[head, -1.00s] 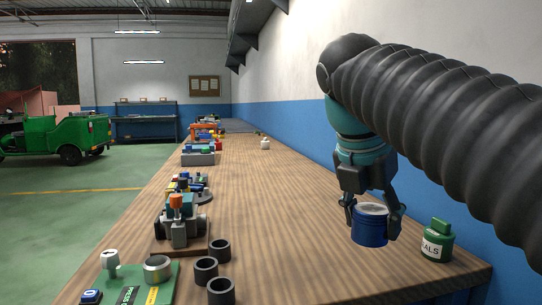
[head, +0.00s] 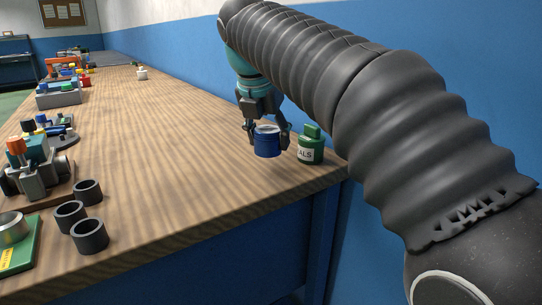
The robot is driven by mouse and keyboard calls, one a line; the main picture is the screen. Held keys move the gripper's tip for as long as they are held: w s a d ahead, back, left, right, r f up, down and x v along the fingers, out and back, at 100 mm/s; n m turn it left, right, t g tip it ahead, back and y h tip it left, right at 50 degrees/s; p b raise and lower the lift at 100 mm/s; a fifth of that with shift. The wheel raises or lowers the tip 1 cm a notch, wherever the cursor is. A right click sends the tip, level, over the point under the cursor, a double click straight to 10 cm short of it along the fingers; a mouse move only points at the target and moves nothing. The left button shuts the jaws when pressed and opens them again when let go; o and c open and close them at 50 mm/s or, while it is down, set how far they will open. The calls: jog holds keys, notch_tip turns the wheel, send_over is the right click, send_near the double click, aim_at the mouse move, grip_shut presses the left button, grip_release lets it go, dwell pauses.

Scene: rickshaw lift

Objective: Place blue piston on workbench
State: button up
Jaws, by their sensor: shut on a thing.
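The blue piston (head: 268,143) is a short blue cylinder with a pale metal top. My gripper (head: 268,132) is shut on it, one finger on each side, and points downward. The piston is upright at the right part of the wooden workbench (head: 170,150), near its right end. I cannot tell whether its bottom touches the bench top or hangs just above it. A green bottle labelled "ALS" (head: 311,150) stands close to its right.
Several dark hollow cylinders (head: 70,216) stand at the front left, by a green board (head: 20,252). An engine-like assembly (head: 38,170) is behind them. The bench middle is clear. A blue wall (head: 400,60) runs along the back.

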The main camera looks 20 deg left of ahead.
aim_at(270, 170)
jog(key=shift+w+f, duration=0.4)
jog(key=shift+w, duration=0.05)
jog(key=shift+f+b, duration=0.6)
jog(key=shift+f, duration=1.25)
jog(key=shift+f, duration=0.1)
jog(key=o, duration=1.4)
jog(key=p+v, duration=0.3)
jog(key=v, duration=0.9)
